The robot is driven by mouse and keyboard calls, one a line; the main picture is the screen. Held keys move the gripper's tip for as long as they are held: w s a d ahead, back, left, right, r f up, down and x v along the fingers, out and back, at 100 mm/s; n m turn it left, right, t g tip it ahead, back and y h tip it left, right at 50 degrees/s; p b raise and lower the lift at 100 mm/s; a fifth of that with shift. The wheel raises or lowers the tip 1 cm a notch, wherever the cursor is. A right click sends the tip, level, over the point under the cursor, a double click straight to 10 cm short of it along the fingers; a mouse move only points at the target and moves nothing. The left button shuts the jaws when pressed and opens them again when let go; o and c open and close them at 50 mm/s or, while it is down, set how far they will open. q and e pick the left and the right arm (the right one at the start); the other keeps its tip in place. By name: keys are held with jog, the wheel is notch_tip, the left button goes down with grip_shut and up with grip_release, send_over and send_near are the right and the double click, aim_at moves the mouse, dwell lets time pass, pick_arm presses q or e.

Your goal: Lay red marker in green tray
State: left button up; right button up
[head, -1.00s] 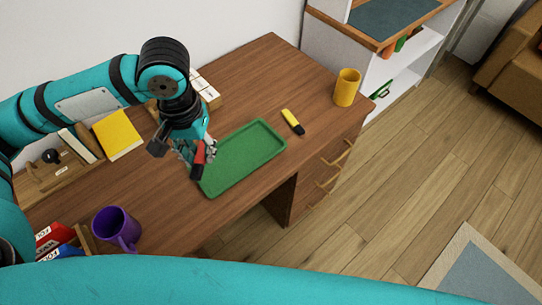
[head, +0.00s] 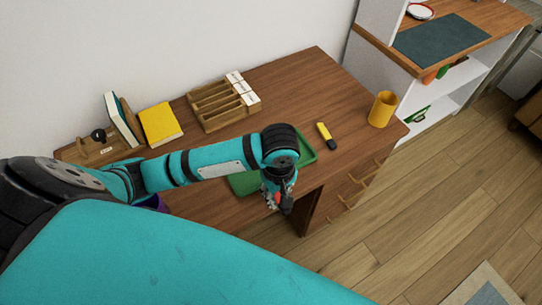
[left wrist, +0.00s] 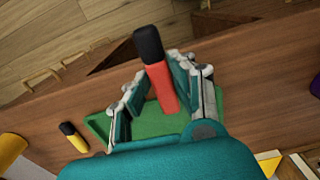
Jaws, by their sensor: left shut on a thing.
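My left gripper (left wrist: 154,85) is shut on the red marker (left wrist: 160,85), which has a black cap. In the left wrist view the marker is between the fingers, cap end sticking out past the fingertips. The green tray (left wrist: 148,128) shows behind the marker and fingers. In the head view the tray (head: 245,184) lies on the desk, largely hidden by my left arm. There my left gripper (head: 278,200) is at the tray's near edge, with a bit of the red marker (head: 284,197) showing. My right gripper is not in view.
A yellow marker (head: 326,135) lies on the desk right of the tray. A yellow cup (head: 382,109) stands at the right corner. A wooden organizer (head: 218,106), a yellow book (head: 160,123) and a partly hidden purple mug (head: 154,202) are also on the desk.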

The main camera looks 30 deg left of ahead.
pick_arm(q)
jog(key=w+a, duration=0.2)
jog(key=w, duration=0.2)
jog(key=w+a+f, duration=0.1)
jog(key=w+a, duration=0.4)
jog(key=w, duration=0.2)
jog(key=shift+w+a+f, duration=0.15)
jog(key=shift+w+a, duration=0.15)
jog(key=shift+w, duration=0.05)
jog(key=f, duration=0.3)
jog(key=shift+w+a+p, duration=0.2)
jog(key=shift+a+p, duration=0.05)
jog(key=shift+p, duration=0.15)
jog(key=shift+f, duration=0.3)
jog(key=o, duration=0.9)
jog(key=shift+f, duration=0.1)
jog(key=shift+c, duration=0.2)
notch_tip(320, 180, up, 12)
